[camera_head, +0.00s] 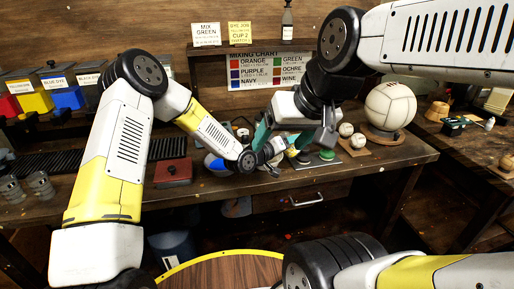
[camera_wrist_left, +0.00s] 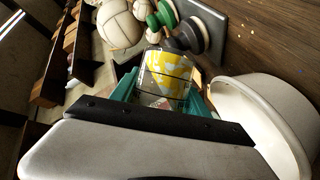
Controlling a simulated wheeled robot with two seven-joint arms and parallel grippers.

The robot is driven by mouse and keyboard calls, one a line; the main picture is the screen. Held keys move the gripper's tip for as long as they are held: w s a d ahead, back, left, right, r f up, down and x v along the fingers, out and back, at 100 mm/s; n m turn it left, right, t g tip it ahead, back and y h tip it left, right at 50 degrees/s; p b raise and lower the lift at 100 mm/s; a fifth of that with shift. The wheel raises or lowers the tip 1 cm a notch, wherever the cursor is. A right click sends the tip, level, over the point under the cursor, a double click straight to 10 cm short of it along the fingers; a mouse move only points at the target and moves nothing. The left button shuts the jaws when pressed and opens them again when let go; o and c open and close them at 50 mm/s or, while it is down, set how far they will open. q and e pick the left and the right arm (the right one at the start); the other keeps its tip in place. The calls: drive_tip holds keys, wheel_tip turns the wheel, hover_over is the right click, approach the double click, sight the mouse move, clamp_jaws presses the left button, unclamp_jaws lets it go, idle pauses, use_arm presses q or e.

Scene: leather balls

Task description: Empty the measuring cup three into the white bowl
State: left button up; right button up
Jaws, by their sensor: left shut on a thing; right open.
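In the left wrist view, my left gripper (camera_wrist_left: 164,92) has its teal fingers closed around a measuring cup (camera_wrist_left: 168,68) with a yellow and white patterned side. Whether anything is inside the cup cannot be told. The white bowl (camera_wrist_left: 262,108) is close on the right of the cup in that view, its rim partly behind my gripper's body. My right gripper (camera_head: 294,134) is open above and beside the left one.
A large stitched ball (camera_head: 390,106) sits on a wooden stand at the right. Smaller balls (camera_head: 346,130) and a green-topped tool (camera_head: 327,154) are near a dark pad. A red box (camera_head: 173,172) is left. Colour bins (camera_head: 68,97) stand at the back left.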

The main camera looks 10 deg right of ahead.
use_arm(q)
drive_tip(key=shift+r+n+h+p, duration=0.2)
drive_tip(key=shift+n+h+p, duration=0.1)
drive_tip(key=shift+n, duration=0.4)
drive_tip(key=shift+r+n+h+p, duration=0.45)
drive_tip(key=shift+n+h+p, duration=0.05)
drive_tip(key=shift+n, duration=0.2)
idle(0.9)
drive_tip(key=shift+a+f+n+p, duration=0.1)
drive_tip(key=shift+f+n+p, duration=0.25)
drive_tip(key=shift+n+p, duration=0.25)
idle(1.3)
drive_tip(key=shift+w+a+r+n+t+h+p, duration=0.4)
drive_tip(key=shift+w+a+n+h+p, duration=0.15)
drive_tip(key=shift+a+n, duration=0.3)
idle(1.2)
drive_tip(key=shift+w+a+r+n+p, duration=0.15)
drive_tip(key=shift+r+n+p, duration=0.25)
drive_tip(key=shift+n, duration=0.45)
idle(0.9)
